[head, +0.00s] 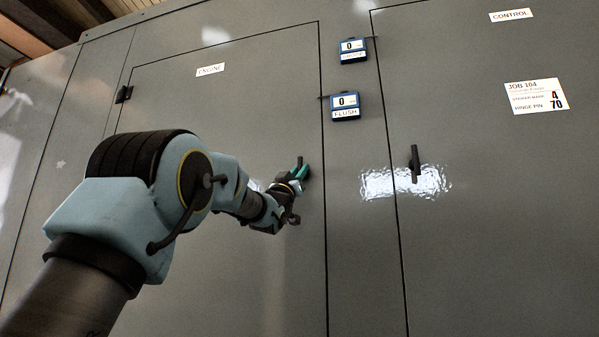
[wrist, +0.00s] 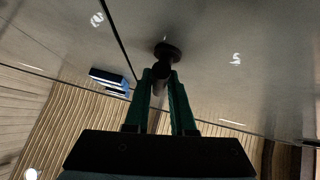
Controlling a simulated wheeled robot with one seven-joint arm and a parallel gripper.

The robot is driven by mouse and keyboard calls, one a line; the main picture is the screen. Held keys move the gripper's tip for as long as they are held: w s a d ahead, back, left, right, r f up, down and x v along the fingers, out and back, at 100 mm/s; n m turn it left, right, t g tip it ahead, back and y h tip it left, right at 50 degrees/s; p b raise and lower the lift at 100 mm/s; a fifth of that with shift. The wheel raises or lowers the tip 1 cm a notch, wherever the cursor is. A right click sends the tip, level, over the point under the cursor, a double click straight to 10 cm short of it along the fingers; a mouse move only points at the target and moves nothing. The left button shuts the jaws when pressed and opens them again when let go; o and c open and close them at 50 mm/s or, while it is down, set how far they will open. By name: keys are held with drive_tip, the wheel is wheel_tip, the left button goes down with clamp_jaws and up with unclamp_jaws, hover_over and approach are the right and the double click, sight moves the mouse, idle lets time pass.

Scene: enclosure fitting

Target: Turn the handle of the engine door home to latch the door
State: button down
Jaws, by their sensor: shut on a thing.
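The engine door (head: 225,115) is a grey panel with an ENGINE label, and it looks closed against its frame. My gripper (head: 300,172) is at the door's right edge, its green fingers shut on the dark engine door handle. In the wrist view the handle (wrist: 162,52) runs from a round base on the door down between the fingertips (wrist: 161,80). Most of the handle is hidden by my gripper in the head view, so its exact angle is hard to tell.
Two small blue gauges reading 0, the lower marked FLUSH (head: 345,106) and an upper one (head: 352,50), sit right of the door. The control door (head: 470,230) has its own dark upright handle (head: 415,164). A white job card (head: 537,97) is on it. A hinge (head: 124,94) is at the engine door's left.

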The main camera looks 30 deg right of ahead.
drive_tip(key=c, duration=0.8)
unclamp_jaws()
drive_tip(key=b+v, duration=0.2)
drive_tip(key=v, duration=0.9)
drive_tip(key=shift+d, duration=0.1)
